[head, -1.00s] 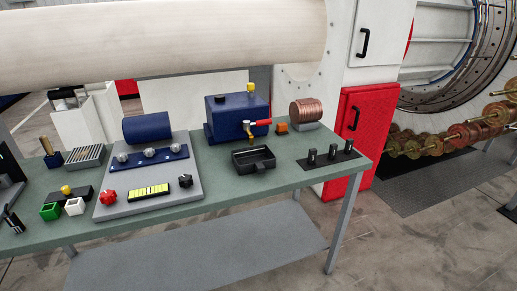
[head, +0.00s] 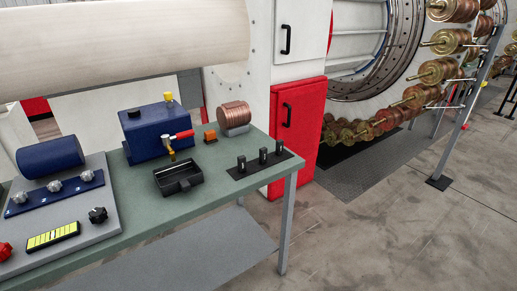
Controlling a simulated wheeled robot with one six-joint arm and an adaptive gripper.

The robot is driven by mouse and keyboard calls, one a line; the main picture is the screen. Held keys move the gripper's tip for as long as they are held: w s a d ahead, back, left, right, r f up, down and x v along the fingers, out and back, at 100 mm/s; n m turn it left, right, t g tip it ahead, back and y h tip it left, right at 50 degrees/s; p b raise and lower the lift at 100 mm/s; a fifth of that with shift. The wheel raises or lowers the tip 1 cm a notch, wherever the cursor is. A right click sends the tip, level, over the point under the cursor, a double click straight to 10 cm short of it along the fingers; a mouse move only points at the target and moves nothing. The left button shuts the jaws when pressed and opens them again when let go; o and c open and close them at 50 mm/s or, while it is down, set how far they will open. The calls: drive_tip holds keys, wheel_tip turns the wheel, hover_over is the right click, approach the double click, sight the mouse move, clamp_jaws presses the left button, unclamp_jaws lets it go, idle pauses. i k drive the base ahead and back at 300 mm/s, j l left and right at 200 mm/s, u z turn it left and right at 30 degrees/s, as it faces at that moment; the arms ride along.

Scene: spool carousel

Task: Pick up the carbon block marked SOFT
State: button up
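Three small dark upright blocks stand in a row on a flat black strip (head: 238,174) at the right end of the green bench in the head view. They are the left block (head: 241,163), the middle block (head: 263,155) and the right block (head: 279,146). They look like the carbon blocks, but their markings are too small to read, so I cannot tell which is SOFT. My gripper is not in view.
The floor to the right (head: 370,235) is clear.

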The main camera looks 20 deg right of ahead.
sight(241, 159)
drive_tip(key=i+l+u, duration=0.1)
drive_tip(key=l, duration=0.3)
drive_tip(key=i+l+u, duration=0.1)
drive_tip(key=l, duration=0.3)
drive_tip(key=i+l+u, duration=0.1)
drive_tip(key=i+l, duration=0.15)
drive_tip(key=l, duration=0.2)
drive_tip(key=i+l, duration=0.1)
drive_tip(key=l, duration=0.35)
drive_tip(key=i+l+u, duration=0.15)
drive_tip(key=l, duration=0.25)
